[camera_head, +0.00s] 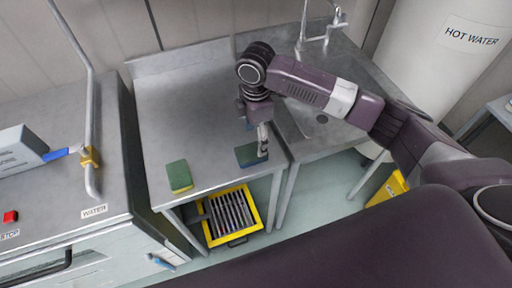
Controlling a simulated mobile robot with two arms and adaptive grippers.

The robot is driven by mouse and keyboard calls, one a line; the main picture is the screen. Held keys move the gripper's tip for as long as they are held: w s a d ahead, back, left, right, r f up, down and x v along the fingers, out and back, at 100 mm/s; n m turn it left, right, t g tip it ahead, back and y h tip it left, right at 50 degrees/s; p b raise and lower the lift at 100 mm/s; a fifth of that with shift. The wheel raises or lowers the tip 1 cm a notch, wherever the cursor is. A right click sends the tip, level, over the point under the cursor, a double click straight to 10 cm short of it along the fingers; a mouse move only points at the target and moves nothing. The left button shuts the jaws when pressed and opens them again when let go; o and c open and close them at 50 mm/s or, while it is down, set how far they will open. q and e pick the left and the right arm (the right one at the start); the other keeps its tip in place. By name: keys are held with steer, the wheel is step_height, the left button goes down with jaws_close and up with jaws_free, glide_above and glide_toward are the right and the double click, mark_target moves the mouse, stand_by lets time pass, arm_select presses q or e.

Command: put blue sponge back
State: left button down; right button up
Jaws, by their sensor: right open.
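A sponge with a dark green top and a blue side (246,156) lies near the front right edge of the steel table (205,80). My right gripper (263,150) points down at the right part of this sponge. It is open, and its fingers overlap the sponge in the picture. I cannot tell whether they touch it. A second sponge, green with a yellow side (179,177), lies at the table's front left. A small blue patch shows behind my right gripper, too hidden to identify. My left gripper is not in view.
A sink with a tap (321,36) adjoins the table on the right. A white hot water tank (436,60) stands behind it. A yellow-framed crate (257,208) sits below the table. A steel machine (60,205) with a pipe stands left. The table's middle is clear.

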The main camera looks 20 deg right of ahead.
mark_target(256, 150)
step_height(256, 150, up, 5)
steer(key=shift+r+b, duration=0.15)
steer(key=shift+b, duration=0.3)
